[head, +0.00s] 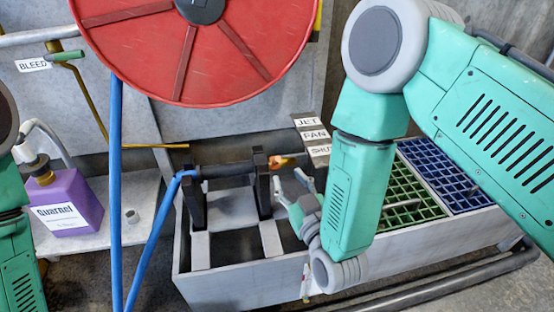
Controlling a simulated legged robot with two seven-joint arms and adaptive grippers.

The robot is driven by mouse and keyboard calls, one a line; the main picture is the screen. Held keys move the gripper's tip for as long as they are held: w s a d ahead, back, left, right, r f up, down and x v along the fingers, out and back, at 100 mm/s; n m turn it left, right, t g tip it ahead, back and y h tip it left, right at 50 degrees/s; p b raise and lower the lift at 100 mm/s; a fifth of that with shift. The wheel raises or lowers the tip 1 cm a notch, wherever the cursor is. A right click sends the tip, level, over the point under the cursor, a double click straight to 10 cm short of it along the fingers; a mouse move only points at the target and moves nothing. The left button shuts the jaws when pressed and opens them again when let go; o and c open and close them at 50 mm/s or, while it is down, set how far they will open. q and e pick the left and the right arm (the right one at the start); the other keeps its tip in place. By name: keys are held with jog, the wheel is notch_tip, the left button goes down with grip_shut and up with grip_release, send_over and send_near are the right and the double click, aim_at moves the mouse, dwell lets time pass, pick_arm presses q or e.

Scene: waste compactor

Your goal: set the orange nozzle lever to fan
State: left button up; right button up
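The orange nozzle lever (284,161) is at the right end of the dark, roughly horizontal nozzle (228,170), which rests in two black uprights. A label plate (316,138) beside it reads JET, FAN and a partly hidden word starting SHU, from top to bottom. The lever's tip points right toward the lower labels; I cannot tell exactly which one. My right gripper (290,179) is just below the lever, fingers spread, with a visible gap and nothing between them. My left arm shows at the left edge, but its gripper is out of view.
A large red hose reel (200,45) hangs above, with a blue hose (152,240) running to the nozzle. A grey trough (240,285) holds green (405,200) and blue (440,172) grates. A purple jug (68,205) stands left, below a green-handled BLEED valve (66,56).

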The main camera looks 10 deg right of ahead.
aim_at(277, 164)
jog(key=w, duration=0.2)
jog(key=w+b, duration=0.1)
jog(key=w, duration=0.2)
jog(key=w+a, duration=0.1)
jog(key=w, duration=0.1)
jog(key=shift+w+a+f+b, duration=0.1)
jog(key=shift+w+b, duration=0.25)
grip_shut()
